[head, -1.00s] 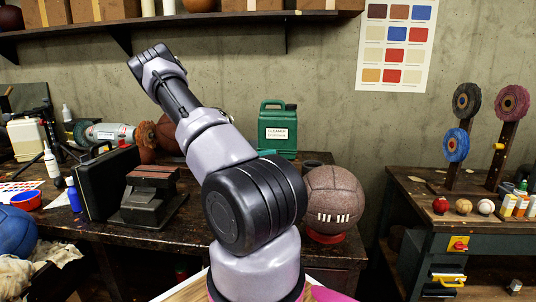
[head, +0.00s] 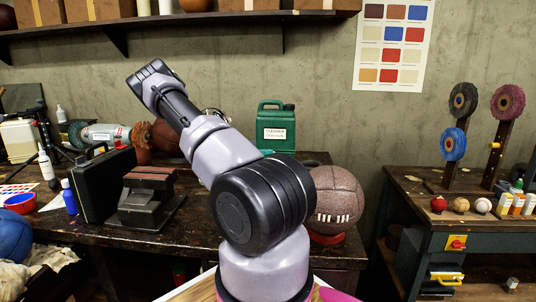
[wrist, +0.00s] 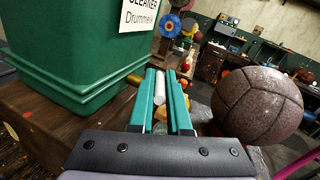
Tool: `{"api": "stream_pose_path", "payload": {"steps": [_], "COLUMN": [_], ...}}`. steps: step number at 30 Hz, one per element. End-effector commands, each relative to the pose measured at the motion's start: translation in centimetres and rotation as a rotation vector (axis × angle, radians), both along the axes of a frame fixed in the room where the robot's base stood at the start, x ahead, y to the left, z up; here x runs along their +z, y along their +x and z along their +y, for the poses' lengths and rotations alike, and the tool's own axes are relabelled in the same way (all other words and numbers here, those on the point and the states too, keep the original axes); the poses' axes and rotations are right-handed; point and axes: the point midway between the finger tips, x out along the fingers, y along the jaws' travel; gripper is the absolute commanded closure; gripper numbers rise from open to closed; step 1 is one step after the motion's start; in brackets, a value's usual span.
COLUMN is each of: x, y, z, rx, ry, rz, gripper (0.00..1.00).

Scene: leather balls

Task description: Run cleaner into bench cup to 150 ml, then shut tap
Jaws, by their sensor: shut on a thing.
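The green cleaner canister (head: 276,128), with a white label, stands upright on the bench against the wall. It fills the upper left of the wrist view (wrist: 70,60). My gripper (wrist: 166,80), with its teal fingers, is beside the canister's lower right. The fingers are closed on a small pale rod-like piece (wrist: 160,88). I cannot tell whether this is the tap's handle. In the head view my arm hides the gripper and the front of the bench below the canister. I cannot make out the cup, its level or any flow.
A brown leather ball (head: 336,200) sits on a red stand right of my arm, near the gripper in the wrist view (wrist: 257,105). A black case (head: 103,180) and a dark metal block (head: 150,195) stand left. A second bench (head: 425,215) holds buffing wheels and small balls.

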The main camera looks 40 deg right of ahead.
Motion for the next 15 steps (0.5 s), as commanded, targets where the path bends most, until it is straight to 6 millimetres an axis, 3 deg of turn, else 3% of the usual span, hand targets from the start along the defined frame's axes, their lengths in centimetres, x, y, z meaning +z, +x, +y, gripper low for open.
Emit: {"api": "stream_pose_path", "payload": {"steps": [9, 10, 12, 15], "x": [0.07, 0.08, 0.07, 0.05], "y": [0.02, 0.02, 0.02, 0.02], "z": [-0.01, -0.01, -0.02, -0.02], "rx": [-0.015, -0.015, -0.015, -0.014], "ry": [0.001, 0.001, 0.001, 0.001], "rz": [-0.001, -0.001, -0.001, -0.001], "gripper": [1.00, 0.81, 0.55, 0.55]}}
